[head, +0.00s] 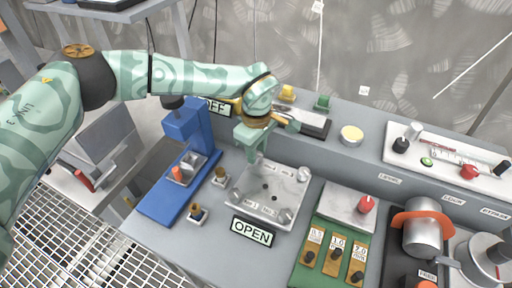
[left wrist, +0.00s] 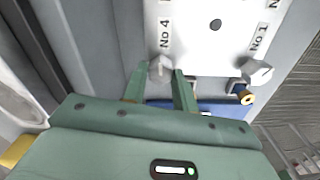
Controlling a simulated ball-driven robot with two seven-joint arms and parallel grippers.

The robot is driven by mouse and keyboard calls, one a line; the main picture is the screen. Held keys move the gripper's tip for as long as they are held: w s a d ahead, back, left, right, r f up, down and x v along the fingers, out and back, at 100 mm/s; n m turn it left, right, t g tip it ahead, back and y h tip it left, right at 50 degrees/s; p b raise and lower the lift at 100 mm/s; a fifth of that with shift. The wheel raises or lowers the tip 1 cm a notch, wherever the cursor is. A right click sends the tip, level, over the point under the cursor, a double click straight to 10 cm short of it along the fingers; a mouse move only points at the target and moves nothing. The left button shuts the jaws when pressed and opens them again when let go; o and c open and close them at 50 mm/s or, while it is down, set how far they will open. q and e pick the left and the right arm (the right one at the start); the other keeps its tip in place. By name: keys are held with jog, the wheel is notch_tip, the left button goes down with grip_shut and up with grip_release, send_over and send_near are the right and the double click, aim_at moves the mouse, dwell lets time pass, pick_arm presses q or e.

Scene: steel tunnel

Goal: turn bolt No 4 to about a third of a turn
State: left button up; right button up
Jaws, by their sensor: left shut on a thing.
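The pale metal plate (head: 268,193) lies on the grey bench and has bolts at its corners. In the left wrist view, bolt No 4 (left wrist: 161,67) is beside the "No 4" label on the plate (left wrist: 193,45). My left gripper (left wrist: 160,74) has one finger on each side of this bolt's head and is shut on it. In the head view my left gripper (head: 252,154) points down at the plate's far left corner and hides the bolt there. Bolt No 1 (left wrist: 258,72) stands free at the neighbouring corner. My right gripper does not show.
A blue press (head: 187,131) stands left of the plate. Brass-topped pieces (head: 220,176) stand between them. An OPEN sign (head: 252,231) is in front of the plate. A green board with weights (head: 335,252) and a metal pot (head: 422,237) are to the right.

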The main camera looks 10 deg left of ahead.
aim_at(257, 153)
pick_arm(q)
jog(key=m, duration=0.3)
jog(key=shift+w+r+m, duration=0.15)
jog(key=shift+m, duration=0.15)
jog(key=shift+m+p, duration=0.4)
jog(key=shift+m, duration=1.1)
jog(key=o, duration=1)
notch_tip(257, 153, up, 16)
jog(key=p, duration=0.3)
jog(key=shift+r, duration=0.1)
